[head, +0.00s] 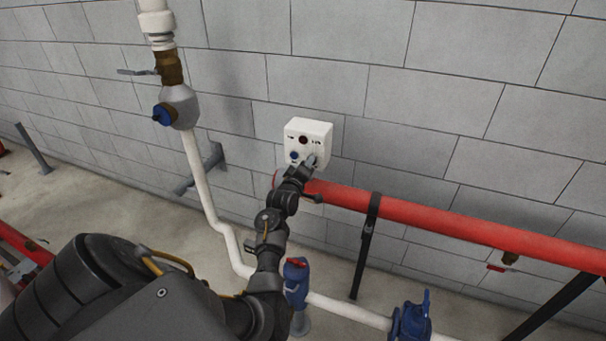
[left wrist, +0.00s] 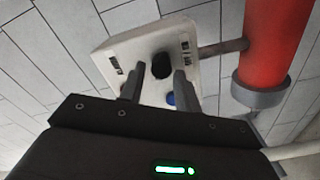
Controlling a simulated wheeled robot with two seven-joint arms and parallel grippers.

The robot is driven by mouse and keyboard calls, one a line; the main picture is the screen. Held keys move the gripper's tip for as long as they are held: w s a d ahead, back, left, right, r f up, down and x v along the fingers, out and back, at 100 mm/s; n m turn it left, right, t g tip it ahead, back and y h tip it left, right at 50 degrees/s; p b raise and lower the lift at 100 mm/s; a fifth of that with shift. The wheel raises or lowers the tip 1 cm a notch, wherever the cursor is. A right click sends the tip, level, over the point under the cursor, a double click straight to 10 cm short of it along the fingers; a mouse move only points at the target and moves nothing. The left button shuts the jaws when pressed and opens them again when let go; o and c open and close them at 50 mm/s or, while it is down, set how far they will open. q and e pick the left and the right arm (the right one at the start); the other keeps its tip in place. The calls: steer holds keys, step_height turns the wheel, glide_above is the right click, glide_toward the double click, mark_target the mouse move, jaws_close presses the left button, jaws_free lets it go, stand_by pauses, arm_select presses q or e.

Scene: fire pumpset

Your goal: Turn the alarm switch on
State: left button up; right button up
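The alarm switch box (head: 318,130) is a white box on the grey block wall. In the head view it shows a dark red round part (head: 303,139) at the top and a blue round part (head: 294,155) at lower left. My left gripper (head: 310,161) is at its lower right face and hides that part. In the left wrist view, my left gripper's fingers (left wrist: 157,82) are apart in front of the box (left wrist: 115,48). A dark round knob (left wrist: 161,66) and a blue part (left wrist: 171,99) show between them; contact cannot be told. My right gripper is not in view.
A thick red pipe (head: 430,216) runs along the wall to the right, just below the box. A white pipe (head: 200,180) with a valve (head: 178,106) stands to the left. Blue valves (head: 296,280) sit on a low white pipe. Black supports (head: 366,245) hold the red pipe.

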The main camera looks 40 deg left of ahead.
arm_select(q)
steer(key=b+v, duration=0.2)
steer(key=v, duration=0.8)
steer(key=shift+d, duration=0.3)
steer(key=shift+w+r, duration=0.1)
